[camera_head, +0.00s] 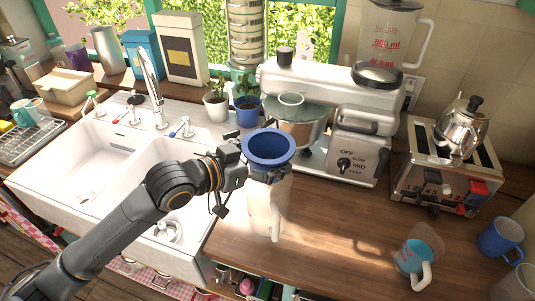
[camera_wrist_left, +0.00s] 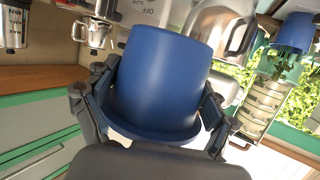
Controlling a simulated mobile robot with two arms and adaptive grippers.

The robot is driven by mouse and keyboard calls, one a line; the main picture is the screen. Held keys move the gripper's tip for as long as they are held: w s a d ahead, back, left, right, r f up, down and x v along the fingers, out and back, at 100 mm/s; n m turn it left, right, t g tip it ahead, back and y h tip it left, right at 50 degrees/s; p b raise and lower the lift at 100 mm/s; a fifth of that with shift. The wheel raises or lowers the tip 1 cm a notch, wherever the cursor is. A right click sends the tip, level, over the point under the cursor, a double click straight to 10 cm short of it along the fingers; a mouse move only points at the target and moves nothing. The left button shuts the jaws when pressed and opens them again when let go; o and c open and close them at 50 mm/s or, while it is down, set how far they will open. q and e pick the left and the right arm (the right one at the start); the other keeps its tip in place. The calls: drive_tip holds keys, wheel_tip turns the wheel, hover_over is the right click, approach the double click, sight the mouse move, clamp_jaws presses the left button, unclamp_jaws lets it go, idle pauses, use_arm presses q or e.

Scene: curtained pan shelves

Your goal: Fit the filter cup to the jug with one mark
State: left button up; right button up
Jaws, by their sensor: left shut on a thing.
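The blue filter cup (camera_head: 268,143) has a wide rim and is held by my left gripper (camera_head: 250,170). The fingers are shut on its sides, and in the left wrist view the cup body (camera_wrist_left: 165,75) lies between both fingers. A pale, clear jug (camera_head: 264,210) with a handle stands on the counter directly below the cup in the head view. I cannot tell whether the cup touches the jug's mouth. Another clear jug (camera_head: 428,238) with blue in its lower part and a white handle stands at the right. Marks on the two jugs cannot be read. My right gripper is not in view.
A white stand mixer (camera_head: 335,90) is behind the cup, with a toaster (camera_head: 440,180) and kettle (camera_head: 462,125) to its right. A blue mug (camera_head: 500,237) stands at the right edge. The sink (camera_head: 100,150) is at the left. The wooden counter (camera_head: 340,235) between the jugs is clear.

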use_arm(q)
drive_tip(key=shift+f+b, duration=0.35)
drive_tip(key=shift+b, duration=0.15)
drive_tip(key=shift+r, duration=0.1)
drive_tip(key=shift+p, duration=0.5)
drive_tip(key=shift+f+b, duration=0.65)
drive_tip(key=shift+f, duration=0.95)
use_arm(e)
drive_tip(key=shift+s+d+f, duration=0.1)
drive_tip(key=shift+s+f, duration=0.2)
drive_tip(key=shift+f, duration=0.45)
